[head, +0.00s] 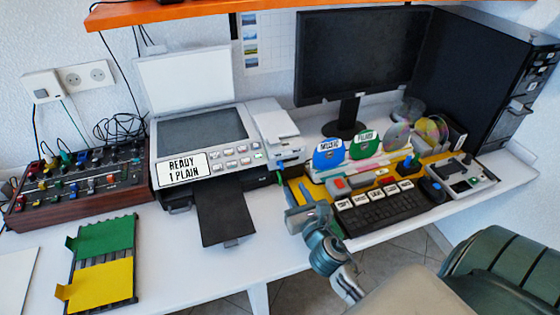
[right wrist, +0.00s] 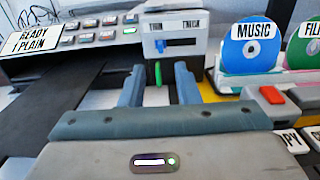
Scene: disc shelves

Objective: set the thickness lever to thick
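The thickness lever is a small blue slider (right wrist: 160,46) in a slot on the front of a white unit (right wrist: 172,32), under the labels THIN and THICK. It appears to stand at the left, THIN end of the slot. In the head view the white unit (head: 276,129) is at the printer's right; the slider is too small to tell there. My right gripper (right wrist: 158,71) is open and empty, its fingers pointing at the unit from below and in front, apart from the slider. It also shows in the head view (head: 297,197). My left gripper is not in view.
A green tab (right wrist: 158,73) shows between my right fingers. The printer (head: 200,140) with its READY 1 PLAIN display is left of the unit. A keyboard (head: 385,211) and disc holders (head: 345,160) are to the right. Bare white table lies left of my right gripper.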

